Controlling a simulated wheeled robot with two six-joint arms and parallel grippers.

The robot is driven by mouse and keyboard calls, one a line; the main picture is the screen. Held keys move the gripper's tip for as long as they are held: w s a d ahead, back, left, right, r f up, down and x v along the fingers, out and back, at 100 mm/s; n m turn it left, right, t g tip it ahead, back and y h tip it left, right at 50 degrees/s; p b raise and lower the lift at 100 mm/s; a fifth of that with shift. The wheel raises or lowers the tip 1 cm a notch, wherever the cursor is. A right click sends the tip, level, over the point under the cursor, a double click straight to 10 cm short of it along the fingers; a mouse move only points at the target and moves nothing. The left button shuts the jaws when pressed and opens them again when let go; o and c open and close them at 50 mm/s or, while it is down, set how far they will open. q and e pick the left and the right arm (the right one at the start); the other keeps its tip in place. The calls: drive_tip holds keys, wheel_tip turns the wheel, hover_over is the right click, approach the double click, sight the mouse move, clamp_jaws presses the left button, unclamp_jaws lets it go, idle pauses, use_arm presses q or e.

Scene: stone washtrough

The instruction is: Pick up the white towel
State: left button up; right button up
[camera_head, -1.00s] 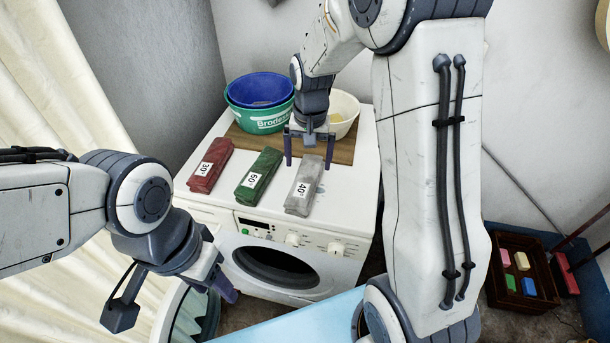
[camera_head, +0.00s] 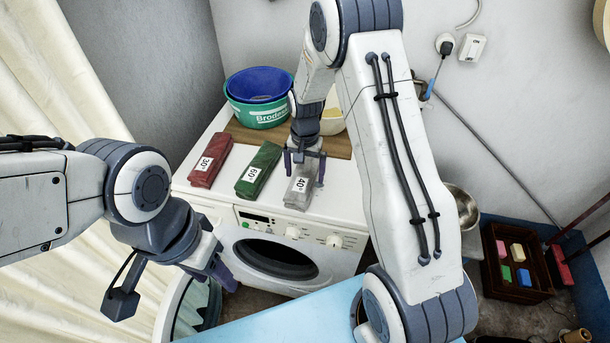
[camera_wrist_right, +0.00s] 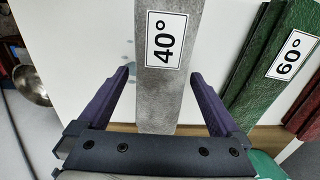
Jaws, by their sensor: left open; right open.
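The pale grey-white towel (camera_head: 299,190), folded into a long block with a "40°" label, lies on top of the washing machine (camera_head: 345,205), rightmost of three folded towels. It also shows in the right wrist view (camera_wrist_right: 168,95), between the open fingers. My right gripper (camera_head: 304,178) is open over the towel, its fingers on either side; whether they touch it I cannot tell. In the right wrist view the right gripper (camera_wrist_right: 165,90) shows gaps beside the towel. My left gripper (camera_head: 180,295) is open and empty at the lower left, in front of the machine.
A green towel (camera_head: 259,170) marked "60°" and a red towel (camera_head: 209,160) marked "30°" lie to the left. Behind are a wooden board (camera_head: 340,146), a green basin (camera_head: 258,115) and a blue basin (camera_head: 258,82). The machine's round door (camera_head: 190,310) stands open.

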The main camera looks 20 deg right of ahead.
drive_tip(key=shift+f, duration=0.5)
drive_tip(key=shift+c, duration=0.3)
drive_tip(key=c, duration=1.3)
drive_tip(key=shift+o, duration=0.2)
drive_tip(key=shift+r, duration=0.1)
